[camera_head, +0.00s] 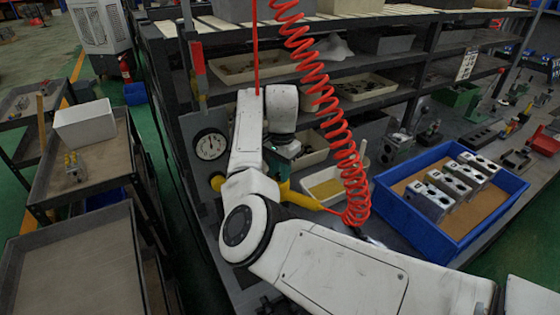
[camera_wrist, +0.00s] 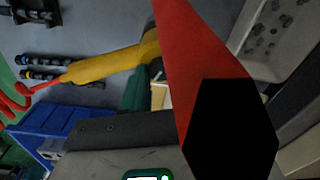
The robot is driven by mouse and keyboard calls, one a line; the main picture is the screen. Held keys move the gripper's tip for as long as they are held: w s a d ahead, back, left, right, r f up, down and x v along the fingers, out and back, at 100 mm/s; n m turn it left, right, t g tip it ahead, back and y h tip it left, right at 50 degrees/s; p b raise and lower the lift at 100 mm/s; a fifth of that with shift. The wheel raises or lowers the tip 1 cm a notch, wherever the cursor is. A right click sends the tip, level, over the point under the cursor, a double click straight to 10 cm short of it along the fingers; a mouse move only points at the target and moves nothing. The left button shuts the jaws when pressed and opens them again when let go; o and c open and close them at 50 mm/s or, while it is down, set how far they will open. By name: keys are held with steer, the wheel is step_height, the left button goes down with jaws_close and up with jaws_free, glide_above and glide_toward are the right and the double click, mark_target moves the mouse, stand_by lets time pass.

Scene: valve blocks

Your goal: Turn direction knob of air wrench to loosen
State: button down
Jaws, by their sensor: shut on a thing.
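The air wrench has a yellow body (camera_head: 285,190) and shows behind my arm in the head view, below my gripper (camera_head: 280,158). A teal-green part shows where gripper and wrench meet. In the wrist view the yellow wrench handle (camera_wrist: 110,66) runs from lower left to upper right, with a red hose at its left end. Its far end passes behind a red bar (camera_wrist: 195,60) close to the camera. My gripper is shut on the air wrench, but the contact is mostly hidden. I cannot make out the direction knob or which way it points.
A red coiled hose (camera_head: 340,130) hangs to the right of my arm. A blue tray (camera_head: 405,217) with several metal valve blocks (camera_head: 455,180) stands at right. A round gauge (camera_head: 210,145) is at left. Shelves (camera_head: 280,70) with bins stand behind. Carts (camera_head: 75,265) stand on the left.

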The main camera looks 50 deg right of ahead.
steer(key=n+p, duration=0.3)
steer(key=n, duration=0.1)
steer(key=shift+d+r+n+p, duration=0.1)
steer(key=shift+r+n+p, duration=0.1)
steer(key=shift+n+p, duration=0.15)
steer(key=n+p, duration=0.2)
steer(key=n, duration=0.2)
steer(key=shift+f+p, duration=0.15)
steer(key=shift+p, duration=0.15)
steer(key=c, duration=0.9)
jaws_free()
step_height(320, 180, up, 11)
steer(key=shift+f+b, duration=0.15)
steer(key=shift+b, duration=0.6)
